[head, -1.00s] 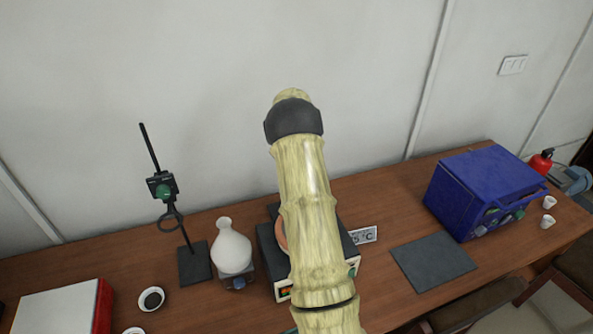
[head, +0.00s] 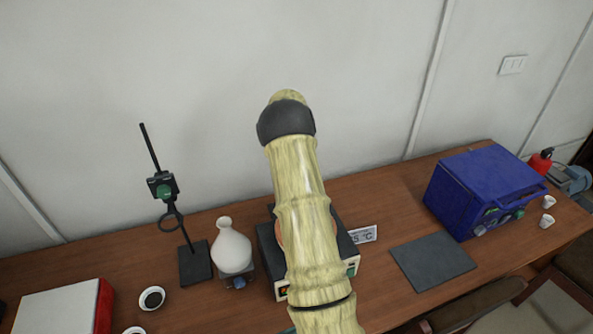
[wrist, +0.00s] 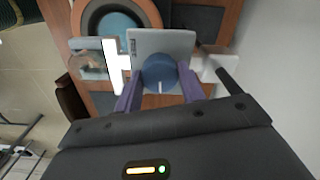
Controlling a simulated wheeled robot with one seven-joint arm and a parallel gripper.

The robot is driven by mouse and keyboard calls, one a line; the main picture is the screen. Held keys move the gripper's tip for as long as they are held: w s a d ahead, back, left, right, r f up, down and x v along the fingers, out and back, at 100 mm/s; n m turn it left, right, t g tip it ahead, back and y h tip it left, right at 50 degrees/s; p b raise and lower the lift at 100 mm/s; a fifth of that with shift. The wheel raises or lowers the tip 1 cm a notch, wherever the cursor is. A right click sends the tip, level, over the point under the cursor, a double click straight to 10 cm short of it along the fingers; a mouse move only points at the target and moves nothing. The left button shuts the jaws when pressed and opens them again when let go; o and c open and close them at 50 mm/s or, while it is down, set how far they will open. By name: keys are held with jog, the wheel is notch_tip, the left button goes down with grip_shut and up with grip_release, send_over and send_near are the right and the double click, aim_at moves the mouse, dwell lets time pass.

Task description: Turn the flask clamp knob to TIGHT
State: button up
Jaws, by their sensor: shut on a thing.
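In the wrist view, the two purple fingers of my gripper (wrist: 160,92) are shut on a blue round knob (wrist: 158,70), one on each side. The knob has a white pointer line and sits on a light grey plate (wrist: 145,40). In the head view my arm hides my gripper and this knob. A black stand (head: 195,263) on the left carries a clamp with a green knob (head: 164,190) and a ring. A white flask (head: 231,247) stands beside it on a small base with a dark bluish knob (head: 239,282).
A blue furnace (head: 480,190) and a dark mat (head: 432,261) are on the right. A red-and-white box (head: 60,308) and small dishes lie at the left.

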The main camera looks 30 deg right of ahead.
jog(key=shift+a+r, duration=0.1)
jog(key=o, duration=1)
notch_tip(320, 180, up, 17)
jog(key=b, duration=0.3)
jog(key=shift+r, duration=0.15)
jog(key=shift+a, duration=0.1)
